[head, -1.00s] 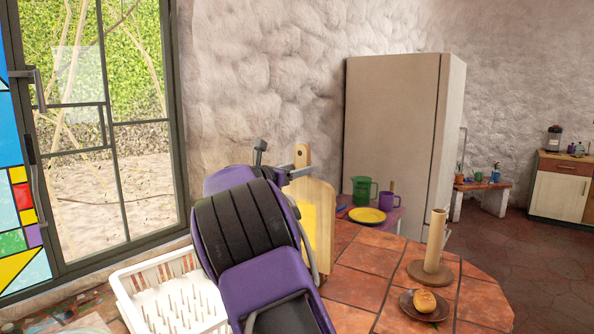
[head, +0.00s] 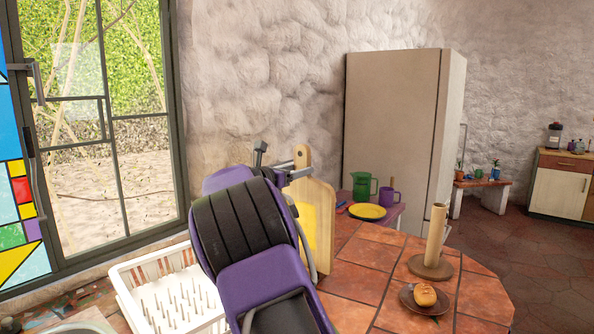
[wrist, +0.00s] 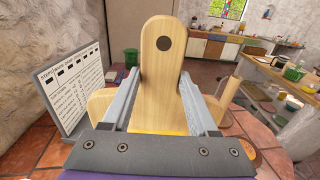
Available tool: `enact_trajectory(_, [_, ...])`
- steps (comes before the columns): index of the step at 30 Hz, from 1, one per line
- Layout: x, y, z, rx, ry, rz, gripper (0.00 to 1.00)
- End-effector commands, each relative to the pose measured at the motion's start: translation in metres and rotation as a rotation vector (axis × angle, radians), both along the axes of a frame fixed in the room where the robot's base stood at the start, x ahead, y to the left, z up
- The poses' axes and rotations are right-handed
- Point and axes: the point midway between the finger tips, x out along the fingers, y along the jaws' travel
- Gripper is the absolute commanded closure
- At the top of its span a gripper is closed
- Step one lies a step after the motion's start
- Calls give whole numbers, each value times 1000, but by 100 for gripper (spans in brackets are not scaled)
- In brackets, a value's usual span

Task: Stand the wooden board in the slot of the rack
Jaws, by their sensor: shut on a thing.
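The wooden board (head: 322,215) is pale, with a rounded handle that has a hole and a yellow patch on its face. It is upright, and my arm hides part of it and its lower end in the head view. My gripper (head: 298,172) is shut on the board's handle. In the wrist view the handle (wrist: 160,60) rises between the two grey fingers of my gripper (wrist: 160,85). The white rack (head: 130,285) with rows of upright pegs sits on the counter to the left of my arm, partly hidden by it. The board is right of the rack's visible part.
A wooden post on a round base (head: 433,245) and a brown plate (head: 412,302) with a bun stand on the tiled counter (head: 355,278) at right. A printed panel (wrist: 72,90) stands left.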

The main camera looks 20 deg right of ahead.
Motion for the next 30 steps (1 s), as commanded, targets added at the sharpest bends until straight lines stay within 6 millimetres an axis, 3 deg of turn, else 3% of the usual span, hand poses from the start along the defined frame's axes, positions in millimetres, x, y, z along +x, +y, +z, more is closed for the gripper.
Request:
enact_trajectory(11, [0, 0, 2, -2, -4, 0, 100])
enact_trajectory(30, [0, 0, -12, -3, -4, -1, 100])
